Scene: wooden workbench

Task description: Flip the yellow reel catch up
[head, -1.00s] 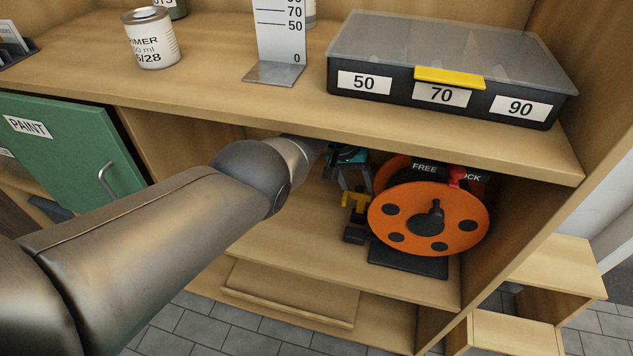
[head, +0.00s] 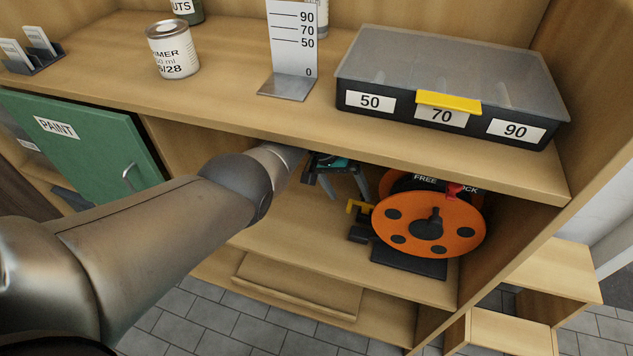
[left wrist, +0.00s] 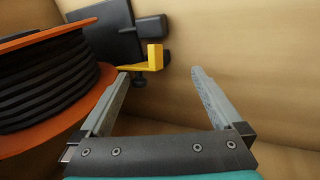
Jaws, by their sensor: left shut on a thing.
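The yellow catch (head: 358,207) sits on a dark block at the left of the orange reel (head: 394,214) in the lower shelf bay. In the left wrist view the catch (left wrist: 155,58) has an L shape, with one arm standing out from the other. My left gripper (head: 346,196) reaches into the bay from the left, just above and beside the catch. Its two grey fingers (left wrist: 160,76) are apart, with a clear gap and nothing visibly gripped. The left finger's tip is close to the catch; whether they touch is unclear. My right gripper is not in view.
The shelf board above (head: 240,118) overhangs the bay closely over my wrist. A red lever (head: 454,191) sits at the reel's FREE/LOCK label. On top stand a lidded case (head: 390,104), a scale plate (head: 293,50) and a can (head: 173,52). The bay floor's left part is free.

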